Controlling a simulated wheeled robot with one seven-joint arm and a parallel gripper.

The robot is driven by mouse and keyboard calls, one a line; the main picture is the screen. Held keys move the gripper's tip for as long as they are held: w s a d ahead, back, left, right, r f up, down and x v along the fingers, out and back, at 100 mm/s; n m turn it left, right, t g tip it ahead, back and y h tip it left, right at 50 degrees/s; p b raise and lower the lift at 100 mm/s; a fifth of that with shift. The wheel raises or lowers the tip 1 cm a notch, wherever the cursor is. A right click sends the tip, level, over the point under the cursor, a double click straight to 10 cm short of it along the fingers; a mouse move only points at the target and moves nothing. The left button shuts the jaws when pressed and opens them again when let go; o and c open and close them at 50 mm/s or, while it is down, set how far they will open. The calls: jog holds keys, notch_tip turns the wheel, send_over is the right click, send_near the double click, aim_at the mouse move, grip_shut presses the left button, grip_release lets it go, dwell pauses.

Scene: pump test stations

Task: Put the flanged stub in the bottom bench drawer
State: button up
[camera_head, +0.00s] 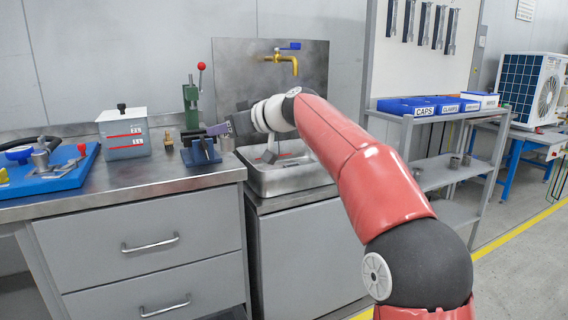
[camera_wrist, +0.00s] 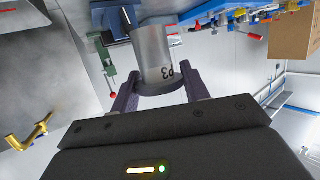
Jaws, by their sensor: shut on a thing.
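My gripper (camera_head: 220,130) reaches over the bench beside the blue vise (camera_head: 200,152). In the wrist view my gripper (camera_wrist: 158,88) has its two fingers on either side of a grey cylinder (camera_wrist: 153,55) with a dark marking, which looks like the flanged stub. The cylinder also shows under the fingers in the head view (camera_head: 227,144). Its far end overlaps the vise in the wrist view, and I cannot tell if they touch. The bench's upper drawer (camera_head: 85,235) and the drawer below it (camera_head: 110,298) are both shut, each with a bar handle.
A steel sink (camera_head: 290,181) with a yellow tap (camera_head: 285,60) is right of the bench. A green press (camera_head: 190,105), a grey box (camera_head: 124,135) and a blue tray (camera_head: 50,180) stand on the bench. A shelf rack (camera_head: 445,175) with blue bins is at right.

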jog(key=w+d+f+m+t+h, duration=0.2)
jog(key=d+f+m+h, duration=0.15)
jog(key=f, duration=0.55)
jog(key=w+d+f+m+t+h, duration=0.25)
jog(key=d+f, duration=0.25)
jog(key=f, duration=0.3)
jog(key=w+d+f+m+t+h, duration=0.2)
jog(key=d+f+m+h, duration=0.15)
jog(key=f, duration=0.55)
jog(key=s+d+f+m+h, duration=0.5)
jog(key=s+d+f+h, duration=0.2)
jog(key=s+d+f, duration=0.8)
jog(key=shift+s+d+m, duration=0.35)
jog(key=shift+s+d, duration=0.45)
jog(key=shift+s, duration=0.35)
